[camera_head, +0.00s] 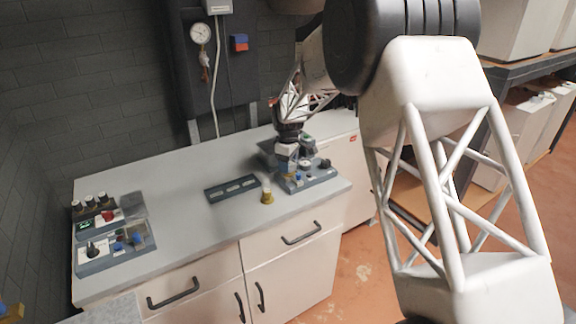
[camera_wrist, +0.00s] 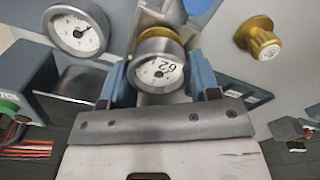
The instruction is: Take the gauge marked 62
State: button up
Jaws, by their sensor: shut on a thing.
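The gauge marked 62 (camera_wrist: 159,73) is a round white dial in a grey metal case, with brass behind it. In the wrist view it sits between the two blue fingers of my gripper (camera_wrist: 160,82), which are shut on it. Its number appears turned over. A second dial gauge (camera_wrist: 77,31) is at the upper left, apart from the fingers; I cannot read its mark. In the head view my gripper (camera_head: 287,152) is over the right-hand control panel (camera_head: 318,179); the held gauge is hard to make out there.
A brass fitting (camera_head: 267,195) stands on the grey counter (camera_head: 180,240), beside a dark slotted plate (camera_head: 232,188). It also shows in the wrist view (camera_wrist: 257,40). Another control unit (camera_head: 112,245) is at the counter's left. A gauge (camera_head: 201,34) hangs on the wall. The counter's middle-left is clear.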

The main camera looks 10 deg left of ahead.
notch_tip(320, 180, up, 10)
jog(key=shift+f, duration=0.15)
dwell(0.4)
dwell(0.5)
